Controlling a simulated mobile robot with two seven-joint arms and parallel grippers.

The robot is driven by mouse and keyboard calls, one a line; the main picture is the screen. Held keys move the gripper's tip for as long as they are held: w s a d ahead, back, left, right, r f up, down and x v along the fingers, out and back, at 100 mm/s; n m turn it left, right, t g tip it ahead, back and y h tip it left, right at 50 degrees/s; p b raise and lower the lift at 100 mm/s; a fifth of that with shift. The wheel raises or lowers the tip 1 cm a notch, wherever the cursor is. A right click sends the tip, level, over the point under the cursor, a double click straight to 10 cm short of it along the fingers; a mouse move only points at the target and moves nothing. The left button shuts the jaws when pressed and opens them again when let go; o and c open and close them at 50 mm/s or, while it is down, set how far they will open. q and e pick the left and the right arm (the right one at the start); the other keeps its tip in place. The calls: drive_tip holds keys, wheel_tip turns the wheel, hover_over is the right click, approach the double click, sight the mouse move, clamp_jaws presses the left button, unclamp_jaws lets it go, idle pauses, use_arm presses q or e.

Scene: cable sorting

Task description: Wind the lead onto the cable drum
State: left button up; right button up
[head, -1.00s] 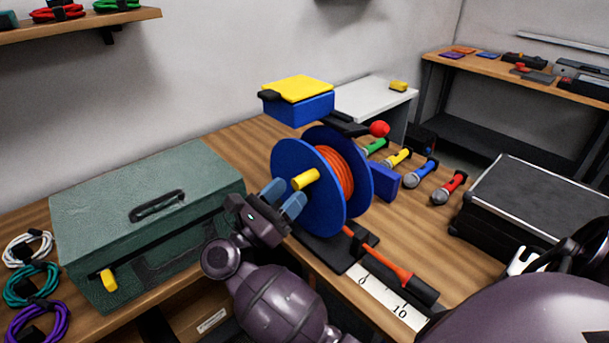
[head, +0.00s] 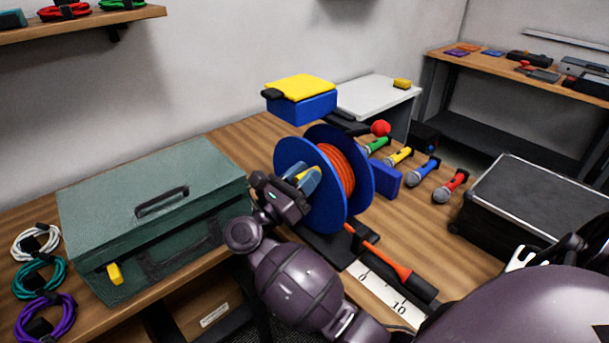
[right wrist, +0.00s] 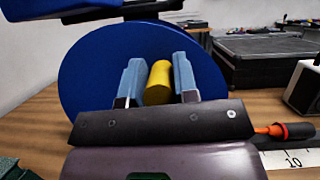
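The cable drum has blue flanges (head: 321,205) and stands upright on a black base, with the orange lead (head: 344,172) coiled between them. The lead's free end runs down to an orange and black connector (head: 408,277) lying by the white scale strip (head: 375,288). A yellow crank handle (right wrist: 159,82) sticks out from the near flange. My right gripper (head: 302,176) is at this handle. In the right wrist view its two grey-blue fingers (right wrist: 158,80) stand on either side of the handle, with a narrow gap visible at the right finger. My left gripper is not in view.
A green case (head: 155,215) stands left of the drum, with coiled cables (head: 38,278) beside it. Several microphones (head: 421,172) and a black case (head: 530,205) are at the right.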

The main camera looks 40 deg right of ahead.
sight(335, 206)
clamp_jaws()
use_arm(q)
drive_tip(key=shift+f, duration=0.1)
